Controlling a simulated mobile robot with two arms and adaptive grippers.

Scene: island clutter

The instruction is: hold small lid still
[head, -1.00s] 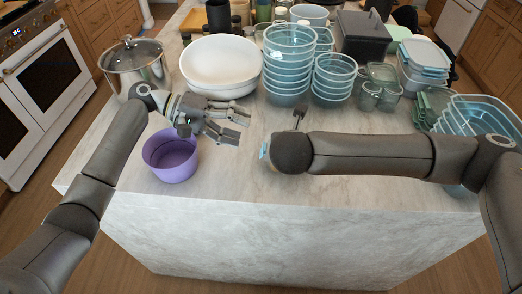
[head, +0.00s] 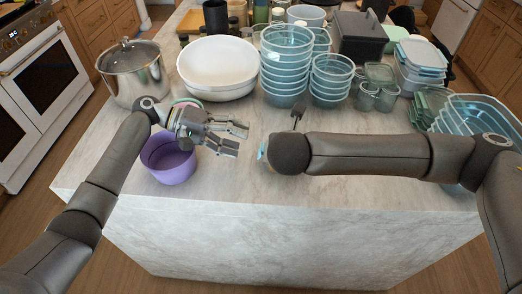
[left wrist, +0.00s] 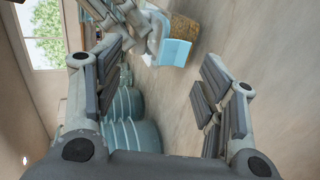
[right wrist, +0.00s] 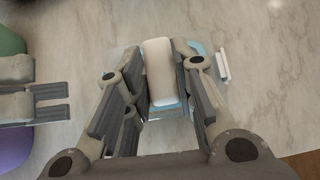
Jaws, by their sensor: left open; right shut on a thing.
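The small lid is light blue. In the head view only a sliver of it (head: 262,152) shows left of my right wrist; in the left wrist view it shows as a blue panel (left wrist: 176,52). In the right wrist view my right gripper (right wrist: 163,82) is shut on a white rounded piece (right wrist: 160,62), with light blue lid edges (right wrist: 197,47) beside and beneath it. The white piece seems to be part of the lid. My left gripper (head: 240,140) is open and empty, to the left of the lid and apart from it, its fingers pointing towards it.
A purple bowl (head: 168,165) stands below my left wrist. A white bowl (head: 216,72), a steel pot (head: 132,80) and stacked blue bowls (head: 285,72) stand behind. Blue containers (head: 470,115) are at the right. The front middle of the marble counter (head: 235,190) is clear.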

